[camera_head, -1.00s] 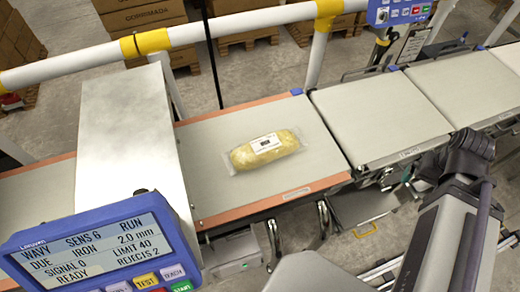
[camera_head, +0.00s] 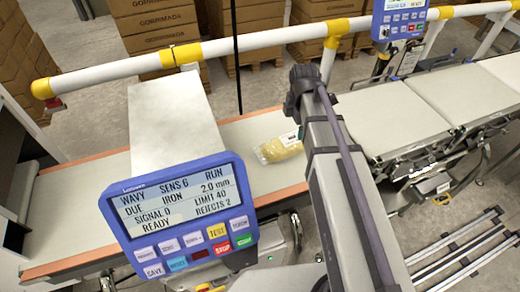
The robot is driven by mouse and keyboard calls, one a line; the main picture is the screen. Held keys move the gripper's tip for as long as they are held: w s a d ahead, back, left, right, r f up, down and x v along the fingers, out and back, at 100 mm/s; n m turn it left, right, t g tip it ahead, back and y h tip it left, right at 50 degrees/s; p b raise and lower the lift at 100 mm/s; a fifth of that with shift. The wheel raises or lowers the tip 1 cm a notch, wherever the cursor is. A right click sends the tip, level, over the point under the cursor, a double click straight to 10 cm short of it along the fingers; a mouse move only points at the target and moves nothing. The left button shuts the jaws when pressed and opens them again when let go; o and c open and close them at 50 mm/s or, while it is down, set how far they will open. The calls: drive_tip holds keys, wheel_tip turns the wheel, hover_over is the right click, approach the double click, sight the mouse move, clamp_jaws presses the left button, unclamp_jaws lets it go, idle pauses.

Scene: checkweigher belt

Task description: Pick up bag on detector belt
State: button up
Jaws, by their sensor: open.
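The bag (camera_head: 279,149) is a clear, tray-like pack with yellow contents and a white label. It lies flat on the pale detector belt (camera_head: 262,126), just right of the detector housing. My arm crosses in front of the bag's right end and hides part of it. The arm's dark upper joint stands above and to the right of the bag in the picture. No gripper fingers show, so I cannot see where my gripper is relative to the bag.
The white detector housing (camera_head: 172,115) and its blue control panel (camera_head: 185,215) stand left of the bag. A white and yellow guard rail (camera_head: 250,45) runs behind the belt. Another belt section (camera_head: 385,115) continues to the right. Stacked cartons (camera_head: 160,30) stand behind the rail.

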sight(292, 138)
drive_tip(key=shift+w+a+n, duration=0.45)
drive_tip(key=shift+a+n, duration=0.1)
drive_tip(key=shift+n, duration=0.35)
drive_tip(key=shift+d+f, duration=0.15)
wheel_tip(292, 138, down, 11)
drive_tip(key=b, duration=1.1)
drive_tip(key=shift+s+d, duration=0.1)
drive_tip(key=shift+r, duration=0.3)
drive_tip(key=c, duration=0.9)
drive_tip(key=shift+c, duration=0.2)
wheel_tip(292, 138, up, 10)
drive_tip(key=p, duration=1)
drive_tip(key=shift+r, duration=0.15)
